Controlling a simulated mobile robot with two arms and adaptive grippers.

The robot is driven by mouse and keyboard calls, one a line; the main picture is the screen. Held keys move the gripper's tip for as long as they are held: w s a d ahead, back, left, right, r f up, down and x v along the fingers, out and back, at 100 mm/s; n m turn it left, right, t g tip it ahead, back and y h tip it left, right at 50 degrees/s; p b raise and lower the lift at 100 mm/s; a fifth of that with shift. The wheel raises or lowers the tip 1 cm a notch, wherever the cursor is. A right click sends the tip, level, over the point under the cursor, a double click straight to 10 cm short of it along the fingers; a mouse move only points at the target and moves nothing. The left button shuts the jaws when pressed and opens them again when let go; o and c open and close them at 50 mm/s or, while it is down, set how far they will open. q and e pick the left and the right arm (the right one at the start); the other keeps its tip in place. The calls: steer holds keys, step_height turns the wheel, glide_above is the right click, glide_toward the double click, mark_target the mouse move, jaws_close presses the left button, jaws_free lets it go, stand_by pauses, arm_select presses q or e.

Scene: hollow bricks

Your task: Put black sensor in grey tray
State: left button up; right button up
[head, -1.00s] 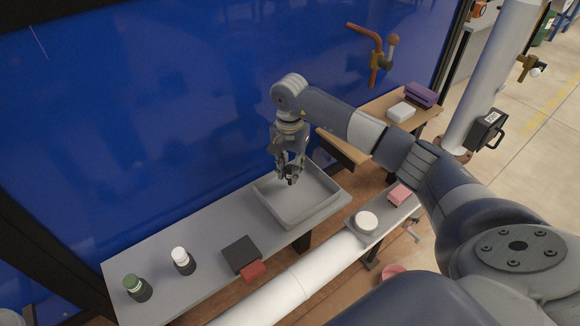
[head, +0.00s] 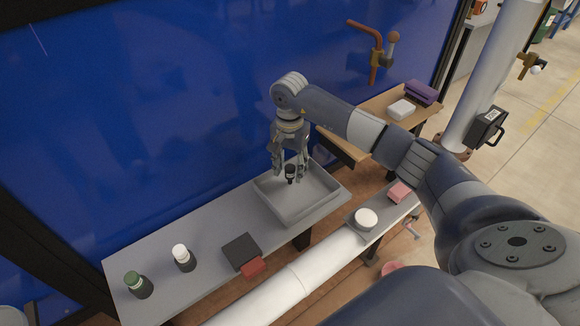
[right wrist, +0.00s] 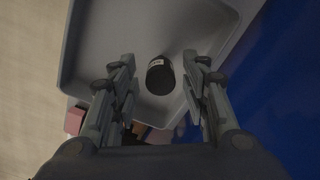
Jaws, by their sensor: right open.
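The black sensor (head: 290,172) is a small dark cylinder with a pale label. It also shows in the right wrist view (right wrist: 160,76), between the fingers with a gap on both sides. The grey tray (head: 327,204) is a shallow open tray on the grey shelf, and its wall also shows in the right wrist view (right wrist: 72,50). My right gripper (head: 290,178) is open above the tray, with the sensor between its spread fingers. I cannot tell whether the sensor touches the tray floor. My left gripper is out of view.
On the grey shelf (head: 205,230) stand a dark block (head: 241,252), a red block (head: 254,267), a white-capped bottle (head: 181,256) and a green-capped bottle (head: 135,283). A white pipe (head: 300,288) runs in front. A blue panel (head: 150,110) rises behind.

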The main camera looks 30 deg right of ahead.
mark_target(290, 167)
step_height(290, 167, up, 12)
steer(key=b, duration=0.2)
steer(key=shift+f, duration=0.15)
stand_by(0.5)
